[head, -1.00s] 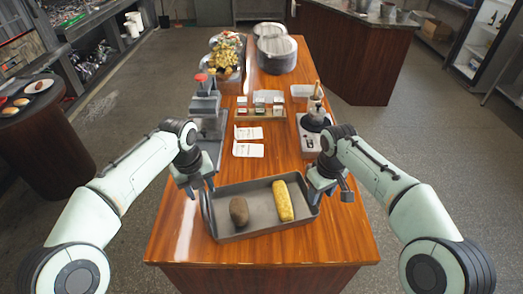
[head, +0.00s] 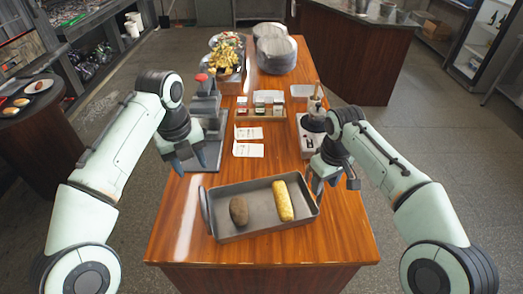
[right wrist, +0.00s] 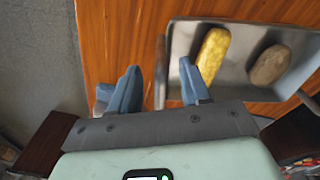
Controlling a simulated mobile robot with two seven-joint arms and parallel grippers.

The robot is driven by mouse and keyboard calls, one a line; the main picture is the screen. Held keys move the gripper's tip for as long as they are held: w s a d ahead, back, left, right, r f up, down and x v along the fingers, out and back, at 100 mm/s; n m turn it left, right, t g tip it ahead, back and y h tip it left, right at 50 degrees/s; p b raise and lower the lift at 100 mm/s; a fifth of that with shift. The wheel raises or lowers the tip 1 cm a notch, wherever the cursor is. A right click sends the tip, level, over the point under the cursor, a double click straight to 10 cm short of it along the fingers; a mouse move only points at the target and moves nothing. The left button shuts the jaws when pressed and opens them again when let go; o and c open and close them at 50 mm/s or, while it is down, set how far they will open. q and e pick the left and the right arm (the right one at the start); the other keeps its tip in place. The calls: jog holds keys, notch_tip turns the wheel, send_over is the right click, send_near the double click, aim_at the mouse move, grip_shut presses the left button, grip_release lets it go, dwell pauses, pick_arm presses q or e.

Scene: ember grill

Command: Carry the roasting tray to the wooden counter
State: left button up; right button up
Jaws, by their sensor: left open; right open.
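The grey metal roasting tray (head: 262,233) rests on the wooden counter (head: 180,235), near its front edge. In it lie a brown potato-like item (head: 239,211) and a yellow corn-like item (head: 283,201). My left gripper (head: 189,168) is open and empty, above and apart from the tray's left handle (head: 204,207). My right gripper (head: 319,188) is open at the tray's right end. In the right wrist view its fingers (right wrist: 158,85) lie on either side of the tray's handle (right wrist: 160,72); whether they touch it I cannot tell.
Behind the tray stand a grey press-like device (head: 205,105) with a red knob, paper cards (head: 248,150), a small rack of jars (head: 260,108) and a white appliance (head: 310,140). Food and a lidded metal pot (head: 275,50) fill the far end. The counter's front strip is clear.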

notch_tip(320, 180, up, 7)
jog(key=shift+s, duration=0.25)
dwell(0.5)
